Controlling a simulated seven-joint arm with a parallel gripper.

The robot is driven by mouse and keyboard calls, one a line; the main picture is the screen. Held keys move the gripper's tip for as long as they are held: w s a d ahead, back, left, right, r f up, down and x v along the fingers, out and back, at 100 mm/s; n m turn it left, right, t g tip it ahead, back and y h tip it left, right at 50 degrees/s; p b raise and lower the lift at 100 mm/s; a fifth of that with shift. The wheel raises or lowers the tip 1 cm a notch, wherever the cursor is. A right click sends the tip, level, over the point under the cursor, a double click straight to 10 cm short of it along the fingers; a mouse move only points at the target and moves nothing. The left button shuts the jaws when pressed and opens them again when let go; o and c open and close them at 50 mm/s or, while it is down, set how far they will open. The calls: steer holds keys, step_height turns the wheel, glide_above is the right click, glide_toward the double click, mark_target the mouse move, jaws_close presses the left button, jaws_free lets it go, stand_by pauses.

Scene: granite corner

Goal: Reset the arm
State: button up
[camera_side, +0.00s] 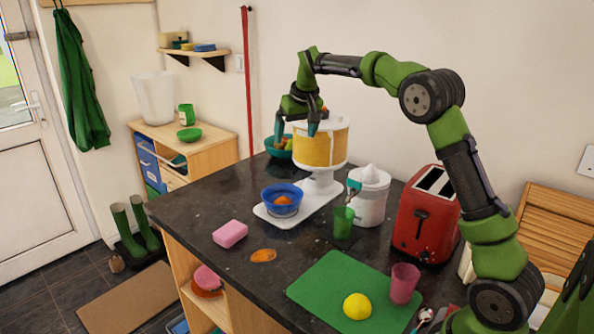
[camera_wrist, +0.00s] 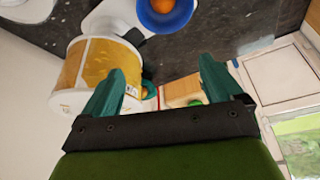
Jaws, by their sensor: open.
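My arm is green and black and reaches from the right over the dark counter (camera_side: 230,260). My gripper (camera_side: 296,128) is up at the level of the yellow and white drum-shaped machine (camera_side: 325,145), just left of or in front of it. In the wrist view, the two teal fingers of my gripper (camera_wrist: 165,85) stand wide apart with nothing between them. The machine (camera_wrist: 95,72) shows left of and partly behind the left finger; I cannot tell whether they touch.
A blue bowl (camera_side: 281,200) with an orange item stands on the machine's white base. A green bowl (camera_side: 278,146) sits behind. A white juicer (camera_side: 370,195), green cup (camera_side: 342,222), red toaster (camera_side: 426,215), pink cup (camera_side: 403,283) and lemon (camera_side: 357,306) crowd the right. The left counter is clearer, with a pink sponge (camera_side: 230,234).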

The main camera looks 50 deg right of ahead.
steer(key=shift+v, duration=0.85)
steer(key=s+a+f+t+y, duration=0.1)
steer(key=s+a, duration=0.5)
steer(key=s, duration=0.4)
steer(key=s+a+f+t+y, duration=0.1)
steer(key=s+a, duration=0.5)
steer(key=s, duration=0.4)
steer(key=s+a+t+y, duration=0.1)
steer(key=s+a, duration=0.6)
steer(key=s, duration=0.4)
steer(key=shift+f+n+y, duration=0.3)
steer(key=shift+f+y, duration=0.1)
